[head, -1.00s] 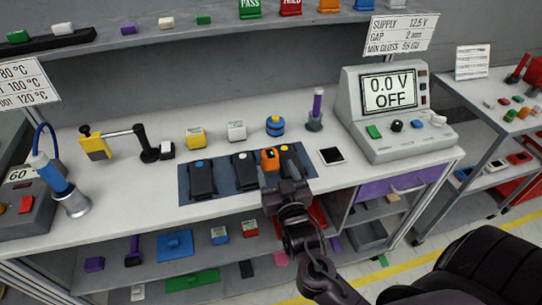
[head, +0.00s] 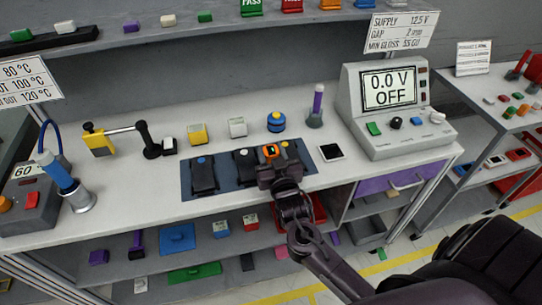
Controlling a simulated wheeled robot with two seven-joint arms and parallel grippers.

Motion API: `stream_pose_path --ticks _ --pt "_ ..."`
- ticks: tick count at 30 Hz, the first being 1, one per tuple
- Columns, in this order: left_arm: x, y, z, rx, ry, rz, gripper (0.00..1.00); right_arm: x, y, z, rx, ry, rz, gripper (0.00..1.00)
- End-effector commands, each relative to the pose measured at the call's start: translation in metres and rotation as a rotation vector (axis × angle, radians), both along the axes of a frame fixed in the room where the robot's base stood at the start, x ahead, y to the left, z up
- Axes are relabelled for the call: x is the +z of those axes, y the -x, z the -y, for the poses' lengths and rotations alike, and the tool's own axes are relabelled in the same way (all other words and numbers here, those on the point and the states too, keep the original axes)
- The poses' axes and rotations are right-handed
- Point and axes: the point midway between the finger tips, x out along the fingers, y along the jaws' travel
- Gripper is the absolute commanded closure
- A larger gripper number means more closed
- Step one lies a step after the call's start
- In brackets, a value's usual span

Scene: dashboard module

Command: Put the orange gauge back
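The orange gauge (head: 271,151), small with a dark face, is at the right part of the dark blue mat (head: 229,182), among the black modules. My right gripper (head: 276,168) is right at the gauge, in front of it, and hides its lower part. The fingers are dark against dark modules, so I cannot tell whether they are closed on the gauge, or whether the gauge touches the mat. My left gripper is not in view.
Black modules (head: 203,174) lie on the mat. Behind stand a yellow block (head: 197,134), a white block (head: 237,127), a blue round item (head: 276,122) and a purple-topped tool (head: 317,105). A power supply (head: 390,110) stands at right.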

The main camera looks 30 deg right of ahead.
Motion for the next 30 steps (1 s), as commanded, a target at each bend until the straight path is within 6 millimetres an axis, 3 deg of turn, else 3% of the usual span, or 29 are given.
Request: stream_pose_path --ticks 5,11,17,23,30 --pt "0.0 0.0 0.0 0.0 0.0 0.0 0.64 0.0 0.0 0.0 0.0 0.0 0.001 0.91" --pt "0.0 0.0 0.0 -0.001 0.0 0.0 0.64 0.001 0.0 0.0 0.0 -0.001 0.001 0.91" --pt "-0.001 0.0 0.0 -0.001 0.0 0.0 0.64 0.015 0.0 0.0 0.0 0.0 0.003 0.91" --pt "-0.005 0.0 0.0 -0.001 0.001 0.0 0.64 0.055 0.0 0.0 0.0 -0.001 0.008 0.91" --pt "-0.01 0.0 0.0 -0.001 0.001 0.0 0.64 0.126 0.0 0.0 0.0 -0.002 0.01 0.91"
